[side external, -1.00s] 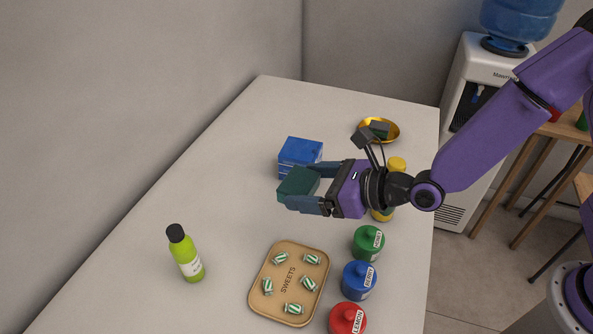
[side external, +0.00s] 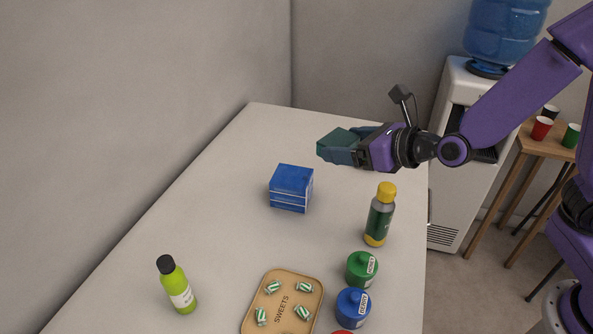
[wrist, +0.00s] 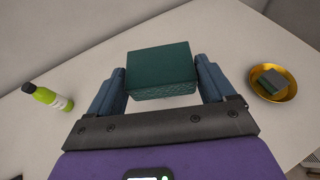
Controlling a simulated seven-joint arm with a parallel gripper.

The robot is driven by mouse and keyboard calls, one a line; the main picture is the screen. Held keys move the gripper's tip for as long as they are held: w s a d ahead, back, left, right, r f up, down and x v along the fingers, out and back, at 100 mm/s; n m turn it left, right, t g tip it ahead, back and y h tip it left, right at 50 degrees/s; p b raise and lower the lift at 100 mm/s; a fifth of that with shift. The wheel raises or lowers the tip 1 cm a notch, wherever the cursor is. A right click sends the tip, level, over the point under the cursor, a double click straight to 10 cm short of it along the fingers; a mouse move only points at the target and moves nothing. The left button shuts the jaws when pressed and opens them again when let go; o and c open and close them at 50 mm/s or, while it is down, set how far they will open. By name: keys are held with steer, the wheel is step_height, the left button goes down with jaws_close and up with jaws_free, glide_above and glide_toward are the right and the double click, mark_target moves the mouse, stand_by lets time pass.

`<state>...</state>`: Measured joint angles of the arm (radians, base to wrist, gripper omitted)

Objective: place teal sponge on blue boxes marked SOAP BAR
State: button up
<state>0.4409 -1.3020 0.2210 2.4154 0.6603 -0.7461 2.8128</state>
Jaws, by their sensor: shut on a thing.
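My gripper (side external: 349,146) is shut on the teal sponge (side external: 338,143), a dark green-blue block, and holds it in the air above the counter. In the wrist view the sponge (wrist: 161,68) sits between both fingers. The blue boxes (side external: 291,187) stand stacked on the counter, below and to the left of the gripper in the side view. Their top is bare. No SOAP BAR lettering is readable, and the boxes do not show in the wrist view.
A green bottle with a yellow cap (side external: 379,215) and lidded jars (side external: 361,270) line the right edge. A sweets tray (side external: 318,283) and a lime bottle (side external: 176,285) are nearer the front. A gold bowl (wrist: 258,84) holds a dark block. The counter around the boxes is clear.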

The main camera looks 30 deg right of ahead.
steer(key=f+x, duration=0.1)
steer(key=x, duration=0.7)
glide_above(299, 180)
steer(key=f, duration=0.4)
steer(key=shift+s+d+f, duration=0.15)
steer(key=shift+s+d, duration=0.05)
steer(key=shift+s, duration=0.05)
steer(key=shift+w+a+f, duration=0.1)
steer(key=shift+w+f, duration=0.2)
steer(key=shift+f, duration=1.65)
steer(key=shift+f, duration=0.15)
steer(key=o, duration=0.8)
steer(key=shift+o, duration=0.2)
steer(key=v, duration=0.7)
steer(key=shift+s+r, duration=0.2)
steer(key=shift+r, duration=0.15)
